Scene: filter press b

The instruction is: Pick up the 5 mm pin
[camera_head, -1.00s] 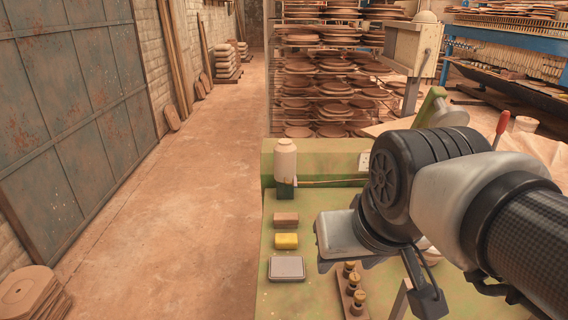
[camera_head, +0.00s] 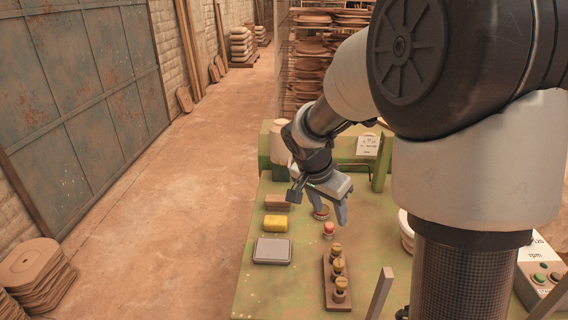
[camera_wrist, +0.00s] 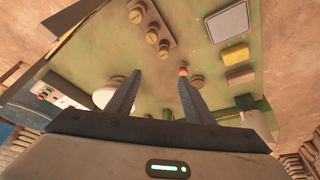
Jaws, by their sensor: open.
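A brown rack (camera_head: 329,292) on the green bench top holds three brass-headed pins (camera_head: 337,266) in a row. The rack and its pins (camera_wrist: 151,37) also show at the top of the wrist view. No size marking is readable, so I cannot tell which pin is the 5 mm one. My gripper (camera_head: 328,208) is open and empty above the bench, beyond the rack. In the wrist view its fingers (camera_wrist: 160,77) are spread, with the rack ahead of them. A small red-topped piece (camera_head: 328,229) stands between the rack and my gripper.
A grey box (camera_head: 272,251), a yellow block (camera_head: 276,222) and a brown block (camera_head: 278,201) lie left of the rack. A white bottle (camera_head: 279,143) stands at the back. A control box (camera_head: 542,277) is at the right. Bare bench lies around the rack.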

